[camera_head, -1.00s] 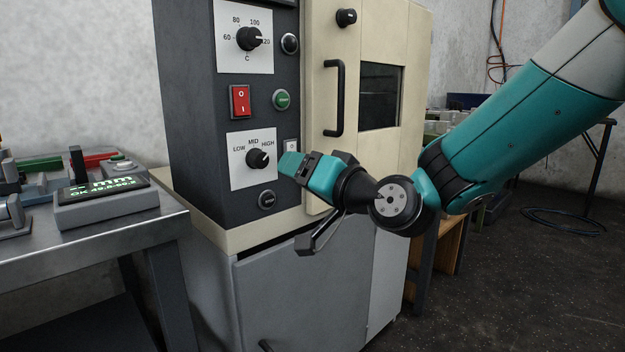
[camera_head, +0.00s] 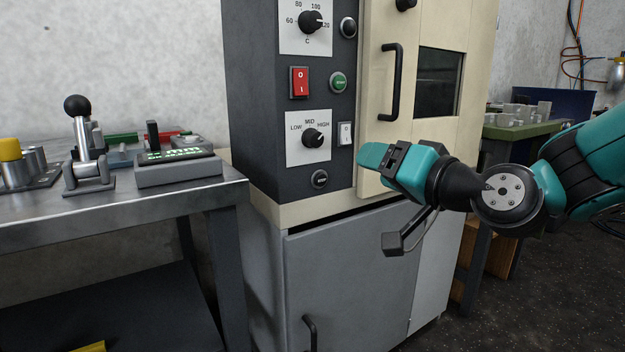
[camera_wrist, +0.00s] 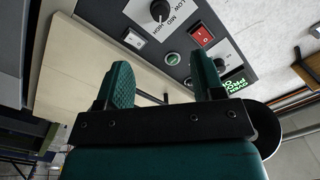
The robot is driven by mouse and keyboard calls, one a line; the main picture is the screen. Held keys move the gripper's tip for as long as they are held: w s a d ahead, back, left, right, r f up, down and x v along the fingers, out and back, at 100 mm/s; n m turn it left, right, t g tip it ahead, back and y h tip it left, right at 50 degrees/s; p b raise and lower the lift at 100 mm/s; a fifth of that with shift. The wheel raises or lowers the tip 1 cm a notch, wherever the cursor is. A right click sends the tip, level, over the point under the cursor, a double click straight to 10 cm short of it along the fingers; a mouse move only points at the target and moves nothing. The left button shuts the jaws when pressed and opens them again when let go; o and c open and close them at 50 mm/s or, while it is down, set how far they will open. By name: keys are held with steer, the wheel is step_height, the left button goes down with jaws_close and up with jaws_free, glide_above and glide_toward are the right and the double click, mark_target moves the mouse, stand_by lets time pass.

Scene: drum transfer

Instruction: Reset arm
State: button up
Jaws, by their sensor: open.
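My gripper (camera_head: 372,158) is in front of the lower right part of the dark control panel (camera_head: 270,165), near the white rocker switch (camera_head: 345,134). In the wrist view its two teal fingers (camera_wrist: 165,85) are apart with nothing between them. Beyond them that view shows the panel tilted, with the LOW-MID-HIGH knob (camera_wrist: 160,10), a green button (camera_wrist: 172,59) and a red switch (camera_wrist: 201,35). My arm comes in from the right in the head view, bent at the wrist. I cannot tell the exact gap between the fingertips and the panel.
A metal table (camera_head: 130,211) at the left holds a lever with a black ball (camera_head: 78,106) and a small display box (camera_head: 178,168). The cream cabinet door (camera_head: 378,70) has a black handle (camera_head: 390,82). Dark floor (camera_head: 560,285) is open at the right.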

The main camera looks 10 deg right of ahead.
steer(key=s+a+f+n+g, duration=0.5)
steer(key=s+f+g, duration=0.2)
steer(key=s, duration=0.2)
steer(key=s+d+f+n+g+h, duration=0.1)
steer(key=s+f+n+g+h, duration=0.2)
steer(key=s, duration=0.4)
steer(key=s+d+f+n+g+h, duration=0.1)
steer(key=s+d+f+g, duration=0.15)
steer(key=s+g, duration=0.35)
step_height(320, 180, up, 34)
steer(key=s+p, duration=0.1)
steer(key=p, duration=3.3)
steer(key=shift+s, duration=0.4)
steer(key=shift+a+f, duration=0.1)
